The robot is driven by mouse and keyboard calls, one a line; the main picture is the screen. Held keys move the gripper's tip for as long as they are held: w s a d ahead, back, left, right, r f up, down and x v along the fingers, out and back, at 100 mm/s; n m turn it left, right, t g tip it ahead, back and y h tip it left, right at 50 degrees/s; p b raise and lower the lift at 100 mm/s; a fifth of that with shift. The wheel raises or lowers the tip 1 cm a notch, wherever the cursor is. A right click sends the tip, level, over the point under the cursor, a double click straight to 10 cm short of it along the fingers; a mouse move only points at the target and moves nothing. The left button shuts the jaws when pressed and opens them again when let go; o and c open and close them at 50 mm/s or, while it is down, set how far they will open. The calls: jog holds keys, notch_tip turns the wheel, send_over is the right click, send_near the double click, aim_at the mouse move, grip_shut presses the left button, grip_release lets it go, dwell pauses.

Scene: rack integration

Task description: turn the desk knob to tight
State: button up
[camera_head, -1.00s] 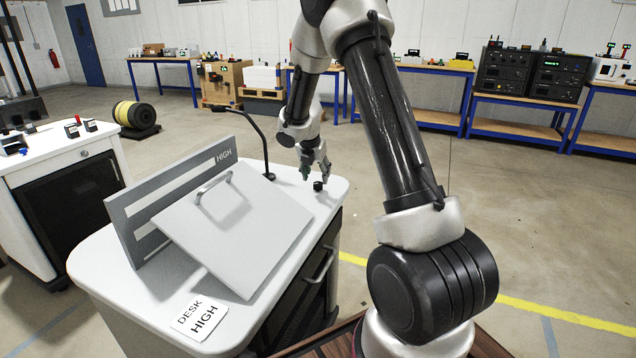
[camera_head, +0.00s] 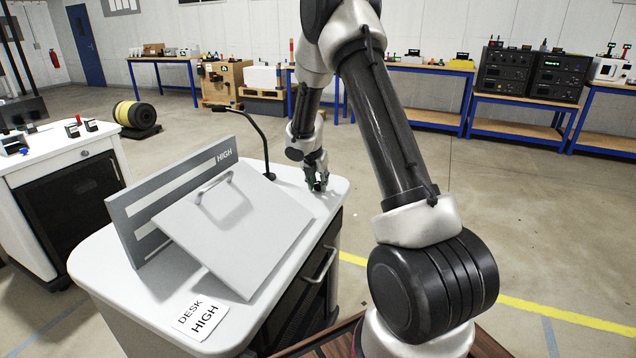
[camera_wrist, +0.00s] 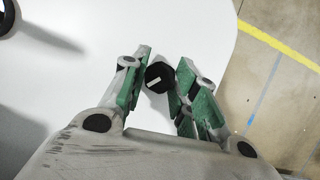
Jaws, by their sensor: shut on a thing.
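The desk knob (camera_wrist: 160,74) is small, black and round with a white pointer line. In the wrist view the line slants slightly, lower at the left. The knob stands on the white desk top (camera_head: 330,196) near its far right edge. My gripper (camera_head: 318,186) is down at the desk top and shut on the knob. In the wrist view its green-padded fingers (camera_wrist: 158,82) lie on either side of the knob. In the head view the fingers mostly hide the knob. No tight or loose marking is readable.
A sloped grey panel with a handle (camera_head: 235,225) and an upright board marked HIGH (camera_head: 130,215) stand on the desk. A bent black stalk (camera_head: 262,140) rises left of my gripper. A card reading DESK HIGH (camera_head: 200,317) lies at the front. Floor is clear on the right.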

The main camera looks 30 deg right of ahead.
jog(key=shift+m, duration=0.3)
jog(key=m+g, duration=0.1)
jog(key=m, duration=0.1)
jog(key=shift+w+a+m+h, duration=0.1)
jog(key=shift+m+h, duration=0.2)
jog(key=shift+h, duration=0.1)
jog(key=m+g, duration=0.1)
jog(key=m, duration=0.2)
jog(key=shift+m, duration=0.3)
jog(key=m+g, duration=0.1)
jog(key=m, duration=0.2)
jog(key=m+g, duration=0.1)
jog(key=m, duration=0.2)
jog(key=shift+w+g, duration=0.2)
jog(key=shift+g, duration=0.2)
jog(key=m+g+y, duration=0.1)
jog(key=m, duration=0.3)
jog(key=shift+w, duration=0.1)
jog(key=m, duration=0.1)
jog(key=m+g+y, duration=0.1)
jog(key=m, duration=0.1)
jog(key=shift+d+m, duration=0.2)
jog(key=shift+m, duration=0.1)
jog(key=m+y, duration=0.1)
jog(key=m, duration=0.2)
jog(key=m+y, duration=0.1)
jog(key=m, duration=0.2)
jog(key=shift+d+m+g, duration=0.1)
jog(key=shift+m+g, duration=0.2)
jog(key=shift+y, duration=0.3)
